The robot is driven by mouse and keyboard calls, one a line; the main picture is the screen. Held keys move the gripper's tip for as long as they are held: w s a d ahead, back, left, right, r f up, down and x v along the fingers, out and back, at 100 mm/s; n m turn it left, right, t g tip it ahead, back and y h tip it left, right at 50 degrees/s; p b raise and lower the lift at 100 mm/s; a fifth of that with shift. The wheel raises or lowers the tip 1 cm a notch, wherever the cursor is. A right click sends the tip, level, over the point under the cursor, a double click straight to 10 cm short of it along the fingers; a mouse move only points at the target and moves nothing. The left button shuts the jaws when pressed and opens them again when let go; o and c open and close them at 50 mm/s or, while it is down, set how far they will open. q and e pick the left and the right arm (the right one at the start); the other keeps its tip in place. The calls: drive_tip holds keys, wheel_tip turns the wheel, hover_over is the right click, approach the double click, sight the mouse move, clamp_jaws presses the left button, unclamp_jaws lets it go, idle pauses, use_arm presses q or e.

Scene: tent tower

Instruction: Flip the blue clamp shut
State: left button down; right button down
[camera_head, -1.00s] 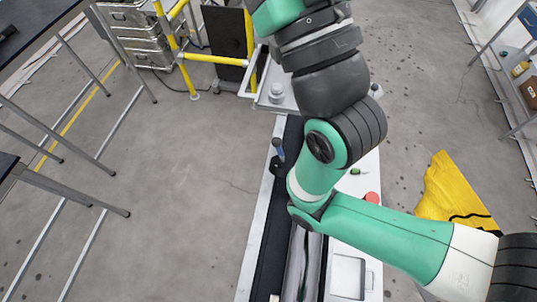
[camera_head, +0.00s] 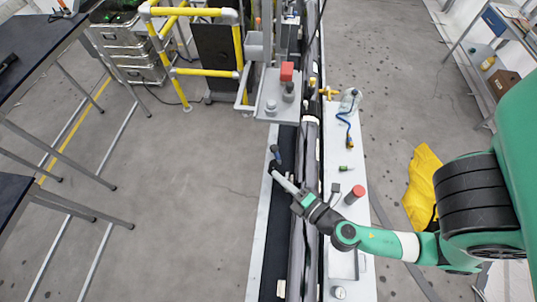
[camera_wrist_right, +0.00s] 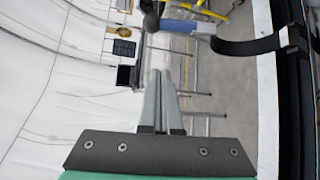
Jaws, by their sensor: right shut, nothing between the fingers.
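The blue clamp (camera_head: 275,152) stands on the dark rail at the left edge of the long bench in the head view. Its short blue handle points up from a black base. In the right wrist view the blue handle (camera_wrist_right: 181,26) lies across the top, joined to a curved black arm. My right gripper (camera_head: 273,174) is shut and empty, with its grey fingers reaching left to just below the clamp. In the right wrist view its fingertips (camera_wrist_right: 160,72) are just below the handle; I cannot tell whether they touch the clamp. My left gripper is not in view.
A red-topped knob (camera_head: 355,193) and a small green item (camera_head: 346,168) sit on the bench's right side. A clear bottle (camera_head: 350,100) with a blue hose stands farther back. Yellow railing (camera_head: 205,72) is behind on the left.

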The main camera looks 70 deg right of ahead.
drive_tip(key=shift+s+f, duration=0.1)
drive_tip(key=shift+s, duration=0.4)
drive_tip(key=shift+w+d, duration=0.1)
drive_tip(key=p, duration=0.4)
hover_over(274, 163)
drive_tip(key=a, duration=0.2)
drive_tip(key=shift+s+f, duration=0.25)
drive_tip(key=shift+f, duration=0.2)
